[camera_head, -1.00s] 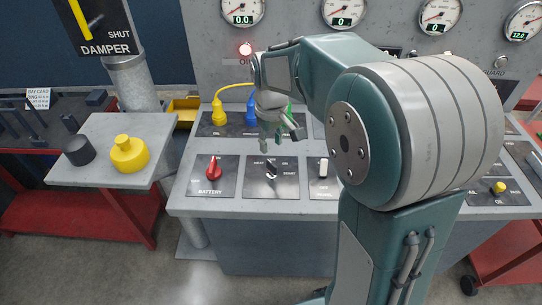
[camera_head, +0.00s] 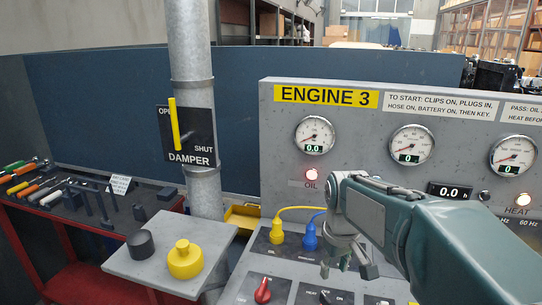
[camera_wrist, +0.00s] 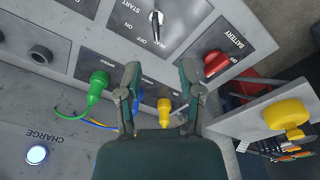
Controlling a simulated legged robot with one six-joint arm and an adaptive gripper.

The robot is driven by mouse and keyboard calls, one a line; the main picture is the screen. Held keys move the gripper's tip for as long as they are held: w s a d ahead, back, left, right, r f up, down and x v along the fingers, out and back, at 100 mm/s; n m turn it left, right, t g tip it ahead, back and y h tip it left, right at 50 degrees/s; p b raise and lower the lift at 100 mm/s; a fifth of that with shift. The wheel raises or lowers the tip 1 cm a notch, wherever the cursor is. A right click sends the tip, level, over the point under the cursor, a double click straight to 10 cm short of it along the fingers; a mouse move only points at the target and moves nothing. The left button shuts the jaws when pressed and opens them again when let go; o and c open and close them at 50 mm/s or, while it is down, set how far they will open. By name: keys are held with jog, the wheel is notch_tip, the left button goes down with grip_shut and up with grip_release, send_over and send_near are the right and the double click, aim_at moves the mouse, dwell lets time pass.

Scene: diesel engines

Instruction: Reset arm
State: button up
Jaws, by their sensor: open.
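My gripper (camera_head: 350,262) is over the engine console (camera_head: 236,290), in front of the gauge panel, with my arm reaching in from the right. In the wrist view my gripper (camera_wrist: 160,85) shows two fingers spread apart with nothing between them. A yellow plug (camera_wrist: 164,108) and part of a blue plug lie beyond the fingers. In the head view the yellow plug (camera_head: 277,232) and the blue plug (camera_head: 309,238) stand in the console, left of my gripper. The red battery knob (camera_head: 263,291) is at the lower edge.
A damper lever (camera_head: 174,122) is on a vertical pipe (camera_head: 190,60). A red bench (camera_head: 70,240) with tools stands left. In the wrist view a green plug (camera_wrist: 98,84) is close by.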

jog(key=s+r+m+t, duration=0.1)
jog(key=s+m+t, duration=0.3)
jog(key=s, duration=1.4)
jog(key=shift+d+r+t, duration=0.2)
jog(key=shift+r+t, duration=0.15)
jog(key=shift+t, duration=0.05)
